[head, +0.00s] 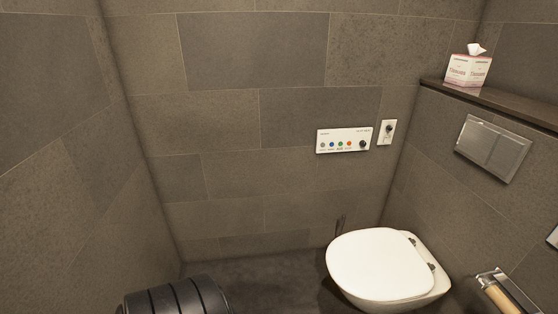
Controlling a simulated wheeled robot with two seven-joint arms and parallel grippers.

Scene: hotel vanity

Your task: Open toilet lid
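The toilet (437,290) is fixed to the right wall, at the lower right of the head view. Its white lid (378,262) is down and lies flat over the bowl. Two small hinges (432,267) show at its right side, towards the wall. The lid's rounded free edge faces left, into the room. Neither of my grippers is in view, and nothing touches the lid.
A paper holder (496,283) juts out right of the toilet. A flush plate (492,148) and a ledge (500,104) with a tissue box (467,72) are above. A button panel (343,141) is on the back wall. A black ribbed object (176,298) stands lower left.

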